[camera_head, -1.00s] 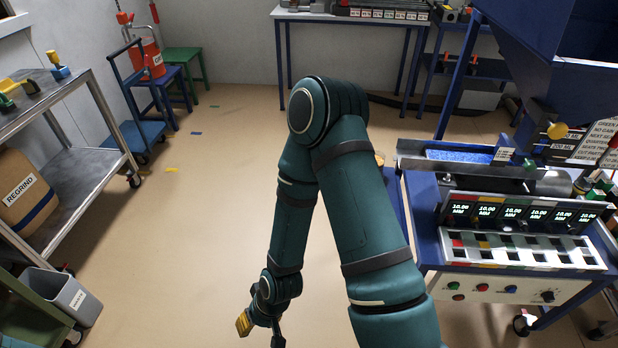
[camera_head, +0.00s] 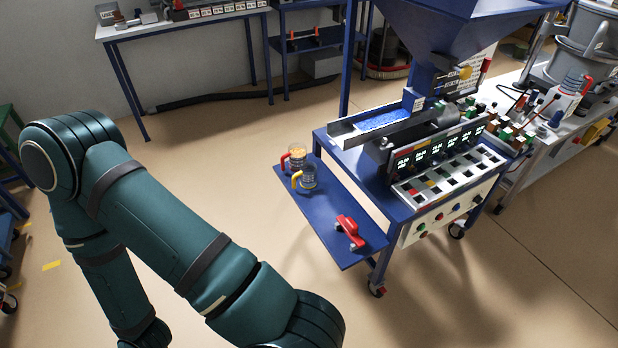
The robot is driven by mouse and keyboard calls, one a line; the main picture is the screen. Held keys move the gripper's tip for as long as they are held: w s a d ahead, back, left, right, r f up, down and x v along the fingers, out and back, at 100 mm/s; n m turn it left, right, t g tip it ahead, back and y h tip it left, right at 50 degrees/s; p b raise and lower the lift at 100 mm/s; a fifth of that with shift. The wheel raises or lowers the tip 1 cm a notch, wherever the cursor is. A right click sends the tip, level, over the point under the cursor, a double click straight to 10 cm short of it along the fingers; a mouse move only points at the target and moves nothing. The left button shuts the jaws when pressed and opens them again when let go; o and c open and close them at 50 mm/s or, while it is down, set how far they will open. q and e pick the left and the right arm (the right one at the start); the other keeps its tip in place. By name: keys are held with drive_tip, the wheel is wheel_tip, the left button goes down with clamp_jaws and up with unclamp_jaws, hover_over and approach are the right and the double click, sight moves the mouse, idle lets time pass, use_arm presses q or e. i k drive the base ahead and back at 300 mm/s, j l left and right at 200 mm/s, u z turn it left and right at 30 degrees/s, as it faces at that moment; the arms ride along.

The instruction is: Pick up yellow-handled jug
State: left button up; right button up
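The yellow-handled jug (camera_head: 308,179) stands upright on the blue side shelf (camera_head: 322,222) of the feeder machine. It is a small clear jug with its yellow handle on the left side. My green arm crosses the lower left of the view, well apart from the shelf and the jugs. No gripper fingers show in this view, and no second arm shows.
A red object (camera_head: 350,231) lies near the front of the side shelf. The blue feeder machine (camera_head: 400,196) with a row of displays stands right of it. A long bench (camera_head: 546,140) is at the right. Bare floor lies left of and in front of the shelf.

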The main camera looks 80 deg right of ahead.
sight(308, 173)
drive_tip(key=i+l+z, duration=0.1)
drive_tip(key=i+z, duration=0.15)
drive_tip(key=z, duration=0.25)
drive_tip(key=i+z, duration=0.2)
drive_tip(key=z, duration=0.25)
drive_tip(key=i+z, duration=0.25)
drive_tip(key=z, duration=0.25)
drive_tip(key=i+z, duration=0.25)
drive_tip(key=z, duration=0.2)
drive_tip(key=i+z, duration=0.25)
drive_tip(key=z, duration=0.2)
drive_tip(key=i+j+z, duration=0.15)
drive_tip(key=z, duration=0.35)
drive_tip(key=i+j+z, duration=0.1)
drive_tip(key=i+z, duration=0.25)
drive_tip(key=i+j+z, duration=0.15)
drive_tip(key=z, duration=0.15)
drive_tip(key=i, duration=0.05)
